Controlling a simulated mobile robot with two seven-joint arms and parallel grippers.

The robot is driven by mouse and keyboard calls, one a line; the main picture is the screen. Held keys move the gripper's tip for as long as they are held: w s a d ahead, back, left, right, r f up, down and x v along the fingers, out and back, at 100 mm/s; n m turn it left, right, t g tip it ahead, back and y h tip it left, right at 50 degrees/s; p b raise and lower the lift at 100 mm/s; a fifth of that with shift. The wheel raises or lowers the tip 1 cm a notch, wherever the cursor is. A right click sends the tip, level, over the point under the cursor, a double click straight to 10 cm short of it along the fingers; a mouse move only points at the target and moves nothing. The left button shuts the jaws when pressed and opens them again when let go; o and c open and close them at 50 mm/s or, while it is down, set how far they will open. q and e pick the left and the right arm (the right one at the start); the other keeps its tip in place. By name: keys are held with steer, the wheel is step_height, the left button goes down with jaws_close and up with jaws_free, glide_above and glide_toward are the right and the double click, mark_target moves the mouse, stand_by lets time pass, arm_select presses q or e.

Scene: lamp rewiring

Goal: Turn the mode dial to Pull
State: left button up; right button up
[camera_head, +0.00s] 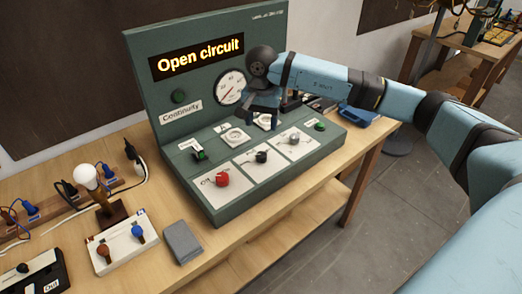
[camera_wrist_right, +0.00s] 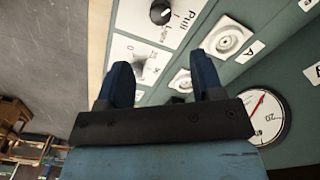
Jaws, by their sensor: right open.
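The mode dial is a black knob (camera_head: 261,157) on the middle white plate of the green test panel. In the right wrist view the black knob (camera_wrist_right: 161,12) is at the top edge, beside printed words including "Pull". I cannot tell exactly where its pointer stands. My right gripper (camera_head: 262,120) is open and empty above the panel, behind the black knob and apart from it. In the right wrist view the gripper (camera_wrist_right: 160,76) has its fingers spread, with the grey dial (camera_wrist_right: 149,57) seen between them. My left gripper is out of view.
A red knob (camera_head: 222,180) and a grey dial (camera_head: 294,139) flank the black one. The upright panel (camera_head: 150,84) with a lit "Open circuit" display (camera_head: 200,56) and round gauge (camera_head: 231,87) stands close behind the gripper. A lit bulb (camera_head: 86,177) stands at left.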

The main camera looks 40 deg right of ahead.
mark_target(262, 154)
step_height(262, 154, down, 12)
steer(key=shift+f+p, duration=0.1)
steer(key=shift+p, duration=0.65)
steer(key=c, duration=0.9)
